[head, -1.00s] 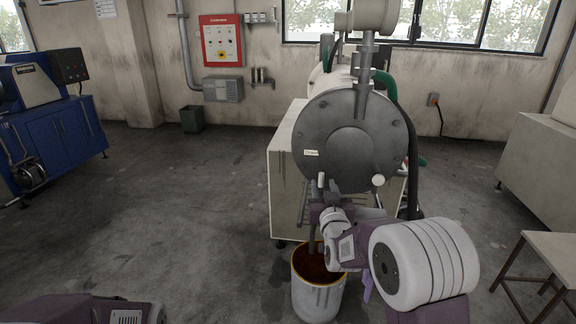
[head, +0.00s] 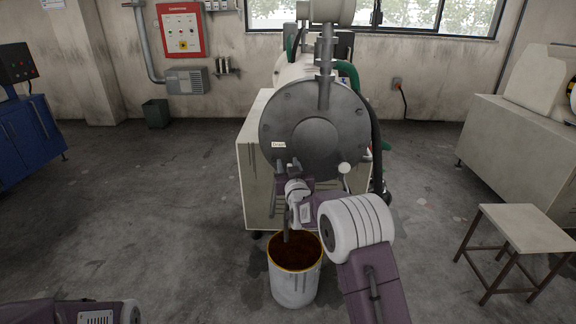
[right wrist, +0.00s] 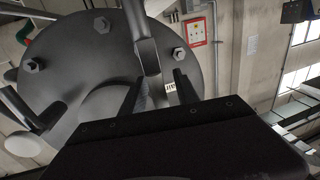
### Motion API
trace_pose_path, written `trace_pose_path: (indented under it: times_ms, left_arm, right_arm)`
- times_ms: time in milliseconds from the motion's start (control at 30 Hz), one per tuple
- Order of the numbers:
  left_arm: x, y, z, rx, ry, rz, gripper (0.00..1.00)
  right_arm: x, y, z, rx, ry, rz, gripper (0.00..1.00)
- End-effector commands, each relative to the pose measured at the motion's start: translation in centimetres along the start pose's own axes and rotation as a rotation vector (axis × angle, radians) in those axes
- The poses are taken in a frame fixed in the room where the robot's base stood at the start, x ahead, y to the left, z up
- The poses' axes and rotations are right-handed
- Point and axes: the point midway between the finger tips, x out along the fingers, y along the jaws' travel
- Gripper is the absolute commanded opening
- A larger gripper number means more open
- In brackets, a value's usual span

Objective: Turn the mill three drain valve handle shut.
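The mill (head: 315,120) is a grey horizontal drum with a bolted round end plate, which fills the left of the right wrist view (right wrist: 105,55). A small label reading "Drain" (head: 278,144) is on its lower left. My right gripper (head: 288,172) is at the drain valve below the label, and the arm covers much of the valve. In the right wrist view, my right gripper's two dark fingers (right wrist: 165,82) stand apart. A grey bar, apparently the valve handle (right wrist: 146,42), reaches down to the left finger; contact is unclear. My left gripper is outside the view.
A white bucket (head: 295,288) with brown contents stands under the drain, below my right arm. A small table (head: 520,222) and a pale machine (head: 495,145) are at right, a blue cabinet (head: 32,140) at left.

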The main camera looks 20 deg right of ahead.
Motion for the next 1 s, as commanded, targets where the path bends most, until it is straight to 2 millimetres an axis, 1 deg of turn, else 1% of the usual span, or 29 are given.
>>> trace_pose_path:
  times_ms: [67,100,200,1000]
  left_arm:
    - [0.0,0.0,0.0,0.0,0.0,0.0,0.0]
    - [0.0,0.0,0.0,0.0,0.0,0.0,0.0]
    - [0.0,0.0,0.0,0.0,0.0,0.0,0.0]
    - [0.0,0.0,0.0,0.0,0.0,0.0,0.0]
  right_arm:
    - [-0.02,0.0,0.0,0.0,0.0,0.0,0.37]
    - [-0.02,0.0,0.0,0.0,0.0,0.0,0.26]
    - [-0.03,0.0,0.0,0.0,0.0,0.0,0.0]
    - [-0.05,-0.01,0.02,0.0,-0.001,0.0,0.0]
